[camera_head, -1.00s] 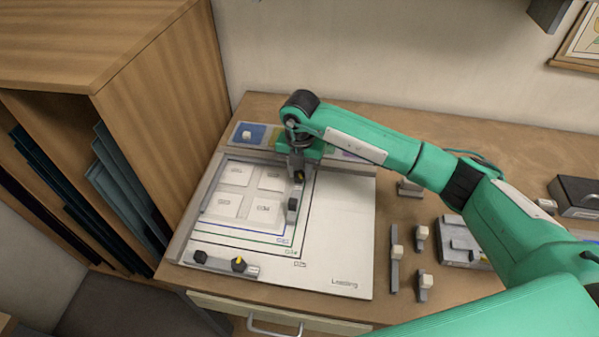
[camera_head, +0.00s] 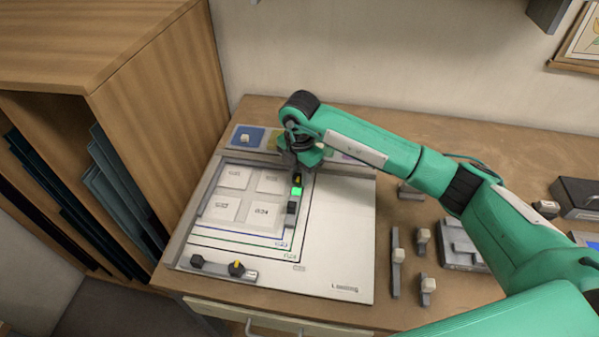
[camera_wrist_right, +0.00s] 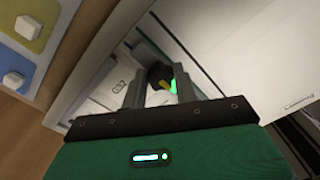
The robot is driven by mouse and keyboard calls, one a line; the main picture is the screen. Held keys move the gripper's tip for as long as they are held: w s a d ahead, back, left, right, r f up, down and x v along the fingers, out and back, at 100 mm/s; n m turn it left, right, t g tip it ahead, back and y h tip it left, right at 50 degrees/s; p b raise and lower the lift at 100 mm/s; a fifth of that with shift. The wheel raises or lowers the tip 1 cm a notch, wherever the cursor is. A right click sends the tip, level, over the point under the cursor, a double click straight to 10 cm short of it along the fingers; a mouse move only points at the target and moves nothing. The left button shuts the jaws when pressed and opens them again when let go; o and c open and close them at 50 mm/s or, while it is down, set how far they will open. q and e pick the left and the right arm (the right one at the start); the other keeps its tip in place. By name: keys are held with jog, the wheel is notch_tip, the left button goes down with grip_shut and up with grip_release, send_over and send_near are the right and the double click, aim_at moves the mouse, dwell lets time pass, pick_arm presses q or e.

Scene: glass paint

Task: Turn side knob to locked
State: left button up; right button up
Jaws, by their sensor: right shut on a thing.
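The side clamp (camera_head: 292,208) lies along the right edge of the panel grid on the white loading board (camera_head: 340,230). Its dark side knob (camera_head: 297,181) has a yellow mark, and a small square beside it glows green. My right gripper (camera_head: 298,175) is over the side knob from above and shut on it. The right wrist view shows the dark knob (camera_wrist_right: 160,77) between the two grey fingers, with a green glow beside it. The fingers partly hide the knob. My left gripper is out of view.
A front clamp bar with a yellow-marked knob (camera_head: 237,268) lies at the board's front left. Several small grey tools with pale cubes (camera_head: 397,256) stand right of the board. A wooden rack (camera_head: 165,110) stands close on the left.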

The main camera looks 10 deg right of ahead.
aim_at(300, 176)
jog(key=o, duration=1)
jog(key=shift+c, duration=0.2)
jog(key=shift+r, duration=0.1)
notch_tip(300, 176, up, 14)
jog(key=b, duration=0.3)
